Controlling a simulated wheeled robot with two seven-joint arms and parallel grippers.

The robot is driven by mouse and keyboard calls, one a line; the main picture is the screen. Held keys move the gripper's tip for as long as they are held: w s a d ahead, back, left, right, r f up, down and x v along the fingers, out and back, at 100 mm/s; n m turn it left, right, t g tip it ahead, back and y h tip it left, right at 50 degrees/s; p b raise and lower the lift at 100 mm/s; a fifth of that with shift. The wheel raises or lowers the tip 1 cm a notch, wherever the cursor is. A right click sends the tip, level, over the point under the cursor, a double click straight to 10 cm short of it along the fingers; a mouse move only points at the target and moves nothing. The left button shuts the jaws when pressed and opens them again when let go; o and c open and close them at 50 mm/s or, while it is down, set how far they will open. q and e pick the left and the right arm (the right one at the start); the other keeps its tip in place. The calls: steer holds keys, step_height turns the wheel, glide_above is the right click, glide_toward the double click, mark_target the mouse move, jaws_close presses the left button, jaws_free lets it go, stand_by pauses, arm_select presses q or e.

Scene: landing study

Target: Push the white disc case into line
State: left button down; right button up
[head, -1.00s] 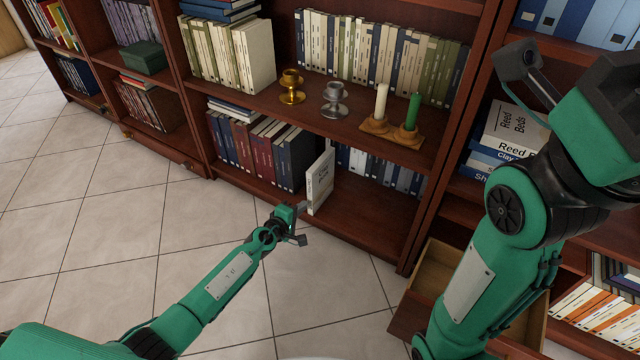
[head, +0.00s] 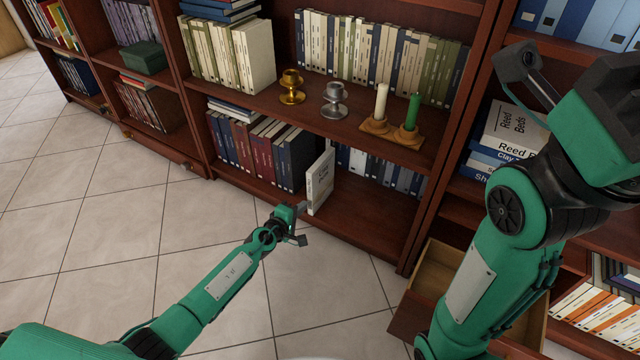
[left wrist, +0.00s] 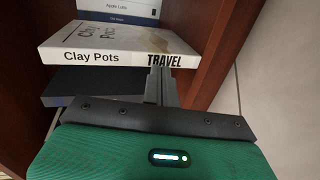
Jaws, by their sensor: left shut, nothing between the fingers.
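The white disc case (head: 320,182) stands upright on the lower shelf, at the right end of the dark red and blue volumes, and juts out past their spines toward the shelf's front edge. In the left wrist view the case (left wrist: 115,45) shows the words "Clay Pots" and "TRAVEL" on its spine. My left gripper (head: 302,207) is shut and empty, just in front of the spine. In the left wrist view its fingers (left wrist: 161,88) reach the "TRAVEL" end; I cannot tell whether they touch it. My right arm fills the right side; its fingers are not visible.
The upper shelf holds a gold cup (head: 292,87), a silver cup (head: 335,100) and a candle stand (head: 393,131). An open drawer (head: 436,275) juts out at lower right. Shelf space right of the case is bare in front. The tiled floor (head: 110,225) is clear.

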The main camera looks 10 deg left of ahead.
arm_select(q)
steer(key=shift+w, duration=0.1)
stand_by(0.6)
steer(key=shift+w+d+b, duration=0.3)
steer(key=shift+w+d, duration=0.05)
steer(key=shift+w, duration=0.55)
steer(key=shift+w+d+b, duration=0.3)
steer(key=shift+w+d, duration=0.05)
steer(key=shift+w, duration=0.55)
steer(key=shift+s, duration=0.15)
steer(key=shift+s+a, duration=0.2)
steer(key=shift+s, duration=0.25)
steer(key=shift+p, duration=0.3)
steer(key=p+v, duration=0.5)
steer(key=v, duration=0.7)
